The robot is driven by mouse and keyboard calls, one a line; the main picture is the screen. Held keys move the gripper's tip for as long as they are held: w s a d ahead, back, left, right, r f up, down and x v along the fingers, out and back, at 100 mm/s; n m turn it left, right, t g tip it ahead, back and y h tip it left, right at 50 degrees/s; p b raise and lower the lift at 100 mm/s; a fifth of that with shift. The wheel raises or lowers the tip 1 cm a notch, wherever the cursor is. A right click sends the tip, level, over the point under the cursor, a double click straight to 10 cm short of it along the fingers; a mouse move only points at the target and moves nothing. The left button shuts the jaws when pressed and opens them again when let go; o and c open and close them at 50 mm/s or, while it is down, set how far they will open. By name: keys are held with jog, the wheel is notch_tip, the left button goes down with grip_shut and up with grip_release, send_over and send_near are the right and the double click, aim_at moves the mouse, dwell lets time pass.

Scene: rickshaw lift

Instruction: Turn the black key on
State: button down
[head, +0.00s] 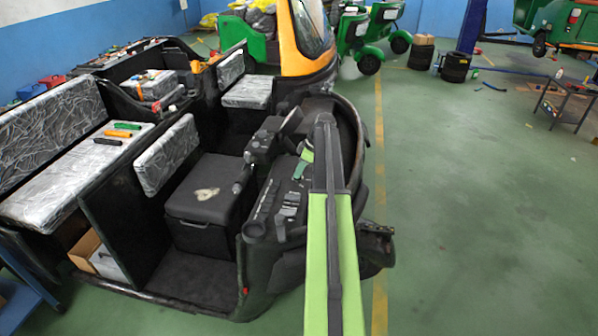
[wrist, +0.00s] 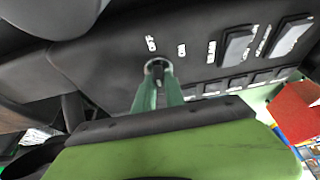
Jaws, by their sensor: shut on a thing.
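The black key (wrist: 157,70) sits in a round lock on the dark dashboard panel (wrist: 120,72) in the wrist view. My gripper (wrist: 158,80) has its green fingers shut on the key, one on each side. Small white labels (wrist: 151,43) are printed above the key, with another one to its right. In the head view my gripper (head: 303,163) reaches the dashboard of the stripped rickshaw (head: 203,192), and the key is too small or hidden there.
Several black switches (wrist: 236,46) lie right of the key. The steering handlebar (head: 265,140) is close to my gripper. The seats (head: 70,190) hold tools. Green floor (head: 470,210) is free on the right; a small table (head: 568,103) stands farther back.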

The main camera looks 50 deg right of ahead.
jog(key=shift+m, duration=0.3)
jog(key=m, duration=0.1)
jog(key=m+h, duration=0.1)
jog(key=m, duration=0.1)
jog(key=m+h, duration=0.1)
jog(key=m, duration=0.1)
jog(key=shift+s+a+t, duration=0.1)
jog(key=shift+a+t, duration=0.15)
jog(key=shift+t, duration=0.05)
jog(key=m+h, duration=0.1)
jog(key=m, duration=0.2)
jog(key=m+h, duration=0.1)
jog(key=m, duration=0.2)
jog(key=shift+a+h, duration=0.1)
jog(key=shift+h, duration=0.2)
jog(key=shift+m+g, duration=0.3)
jog(key=shift+g, duration=0.1)
jog(key=c, duration=1.4)
grip_release()
